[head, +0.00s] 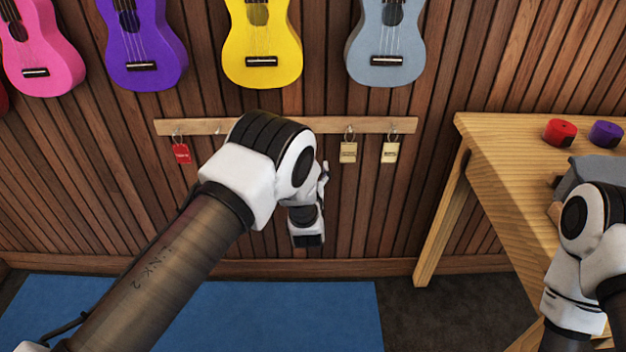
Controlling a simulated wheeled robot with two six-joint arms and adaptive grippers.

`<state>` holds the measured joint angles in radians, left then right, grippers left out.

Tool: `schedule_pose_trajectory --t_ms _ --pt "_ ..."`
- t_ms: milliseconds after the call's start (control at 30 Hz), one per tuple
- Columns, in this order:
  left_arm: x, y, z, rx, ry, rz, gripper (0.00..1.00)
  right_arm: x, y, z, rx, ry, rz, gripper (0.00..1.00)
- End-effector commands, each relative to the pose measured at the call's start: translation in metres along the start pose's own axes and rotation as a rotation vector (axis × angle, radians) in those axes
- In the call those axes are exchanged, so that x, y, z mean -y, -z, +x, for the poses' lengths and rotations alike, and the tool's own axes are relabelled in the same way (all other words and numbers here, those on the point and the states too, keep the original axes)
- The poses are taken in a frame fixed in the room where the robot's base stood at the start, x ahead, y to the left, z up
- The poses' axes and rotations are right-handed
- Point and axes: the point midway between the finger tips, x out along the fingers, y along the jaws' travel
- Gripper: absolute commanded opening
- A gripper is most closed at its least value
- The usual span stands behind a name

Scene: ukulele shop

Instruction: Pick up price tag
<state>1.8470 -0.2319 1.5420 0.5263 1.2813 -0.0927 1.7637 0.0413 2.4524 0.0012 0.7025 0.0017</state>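Price tags hang from hooks on a wooden rail (385,125) on the wall. A red tag (181,154) hangs at the left. Two beige tags, one near the middle right (348,153) and one farther right (390,153), hang apart. My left arm reaches in front of the rail's middle and hides part of it, so any tag there is hidden. My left gripper (324,182) shows only as a thin grey edge beside the wrist, left of the nearer beige tag; its fingers cannot be made out. My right arm is at the right edge over the table; its gripper does not show.
Pink, purple, yellow (262,45) and grey ukuleles hang above the rail. A wooden table (500,150) at right holds a red item (560,132), a purple item (605,134) and a grey object (588,172). A blue mat (300,310) lies on the floor.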

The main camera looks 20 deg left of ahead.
Motion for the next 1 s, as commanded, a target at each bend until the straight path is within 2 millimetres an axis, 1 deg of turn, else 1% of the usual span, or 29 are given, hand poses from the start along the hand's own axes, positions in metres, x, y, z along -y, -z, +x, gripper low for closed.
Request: schedule_pose_trajectory --t_ms 33,267,367,500,600,767,800,900,933,967,1000 --pt "0.000 -0.005 0.002 -0.003 0.000 -0.001 0.77 0.000 -0.005 0.010 0.012 0.000 -0.001 0.69" --pt "0.002 -0.001 0.030 -0.003 0.001 -0.002 0.77 0.000 -0.006 0.011 0.015 0.000 -0.003 0.69" --pt "0.005 0.000 0.045 -0.003 0.003 -0.002 0.77 0.000 -0.006 0.014 0.015 0.000 -0.003 0.69" --pt "0.006 0.000 0.070 -0.002 0.001 -0.002 0.77 0.000 -0.006 0.019 0.014 0.000 -0.003 0.69" --pt "0.005 0.001 0.078 0.000 0.000 0.000 0.77 0.000 -0.006 0.019 0.014 0.000 -0.004 0.69" --pt "0.005 0.002 0.079 0.001 0.000 0.001 0.77 0.000 -0.006 0.019 0.014 0.000 -0.004 0.69" --pt "0.005 0.002 0.079 0.001 0.000 0.001 0.74 0.000 -0.006 0.019 0.014 0.000 -0.004 0.69" --pt "0.005 0.002 0.078 0.001 0.000 0.000 0.42 0.000 -0.005 0.019 0.014 0.000 -0.004 0.69" --pt "0.005 0.002 0.078 0.001 0.000 0.000 0.33 0.000 -0.005 0.019 0.014 0.000 -0.004 0.69" --pt "0.005 0.002 0.078 0.001 0.000 0.000 0.31 0.000 -0.005 0.019 0.014 0.000 -0.004 0.69" --pt "0.005 0.002 0.078 0.001 0.000 0.000 0.30 0.000 -0.005 0.019 0.014 0.000 -0.004 0.69"
